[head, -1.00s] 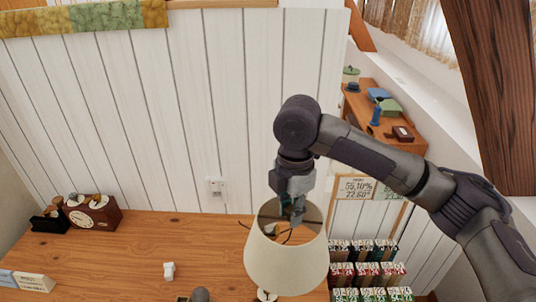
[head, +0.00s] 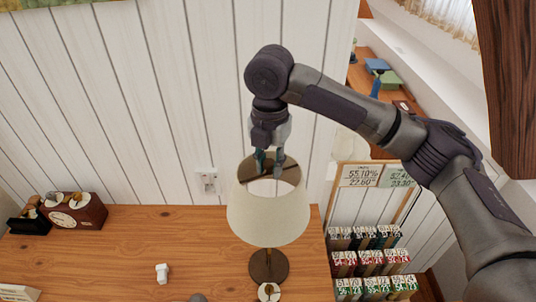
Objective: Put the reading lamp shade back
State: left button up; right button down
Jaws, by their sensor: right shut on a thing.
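The cream lamp shade (head: 268,217) is in the middle of the head view, upright, its open top facing me. My right gripper (head: 270,162) comes down from above and is shut on the shade's upper rim at the far side. A dark round lamp base (head: 269,266) stands on the wooden table (head: 130,250), just below the shade in the picture. The shade hides the lamp's stem, so I cannot tell whether it rests on the lamp or is held clear. My left gripper is not in view.
A small white object (head: 162,273) lies left of the lamp. A pale round piece (head: 268,292) lies before the base. A brown clock (head: 75,212) stands at the far left. A rack of labelled items (head: 370,262) is on the right. A wall socket (head: 207,182) is behind.

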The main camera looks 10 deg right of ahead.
jog(key=shift+w+f, duration=0.25)
jog(key=shift+f, duration=1)
notch_tip(320, 180, down, 10)
jog(key=b, duration=0.6)
pick_arm(q)
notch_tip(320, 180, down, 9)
jog(key=b, duration=0.2)
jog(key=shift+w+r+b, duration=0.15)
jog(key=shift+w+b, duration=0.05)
jog(key=shift+b, duration=0.15)
pick_arm(e)
jog(key=shift+f, duration=0.95)
jog(key=c, duration=0.8)
grip_release()
jog(key=shift+c, duration=0.2)
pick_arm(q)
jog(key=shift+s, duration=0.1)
